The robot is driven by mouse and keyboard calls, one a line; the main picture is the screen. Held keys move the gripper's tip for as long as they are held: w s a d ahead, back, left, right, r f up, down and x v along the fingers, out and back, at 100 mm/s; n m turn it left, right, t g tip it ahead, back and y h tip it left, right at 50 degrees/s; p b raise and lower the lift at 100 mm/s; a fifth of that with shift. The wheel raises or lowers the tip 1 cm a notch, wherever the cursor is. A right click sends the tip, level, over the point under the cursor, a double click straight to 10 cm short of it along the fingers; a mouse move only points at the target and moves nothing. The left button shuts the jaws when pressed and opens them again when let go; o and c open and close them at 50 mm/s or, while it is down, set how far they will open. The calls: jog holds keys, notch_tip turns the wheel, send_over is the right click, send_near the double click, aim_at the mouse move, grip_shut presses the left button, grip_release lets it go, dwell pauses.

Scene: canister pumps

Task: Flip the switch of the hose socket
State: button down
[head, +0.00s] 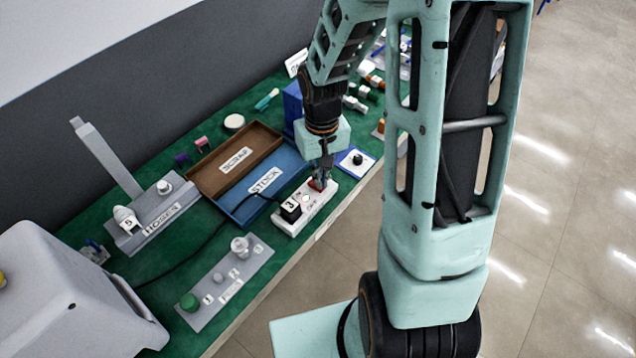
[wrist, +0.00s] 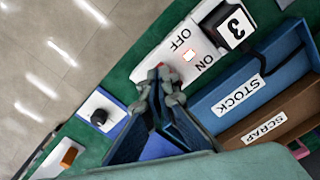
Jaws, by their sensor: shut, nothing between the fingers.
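A white socket block (head: 318,208) lies near the table's front edge. It carries a black plug marked 3 (head: 290,210), a small lit spot and a red switch (head: 318,184). In the wrist view the block (wrist: 207,62) shows the words OFF and ON beside the lit spot (wrist: 189,55), with the plug (wrist: 232,27) at its far end. My gripper (wrist: 163,74) is shut and empty, its tips at the switch end of the block. They cover most of the red switch, so its position and any contact are unclear. The gripper also shows in the head view (head: 322,178).
Blue STOCK tray (head: 238,213) and brown SCRAP tray (head: 200,178) lie just behind the block. A white plate with a black knob (head: 357,160) is close on the right. A black cable (head: 180,263) runs left from the plug. A grey HOSES board (head: 150,228) stands farther left.

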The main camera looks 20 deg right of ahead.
jog(key=shift+f, duration=0.3)
jog(key=shift+r, duration=0.1)
jog(key=shift+r+p, duration=2.65)
jog(key=shift+r, duration=0.85)
jog(key=shift+f, duration=0.1)
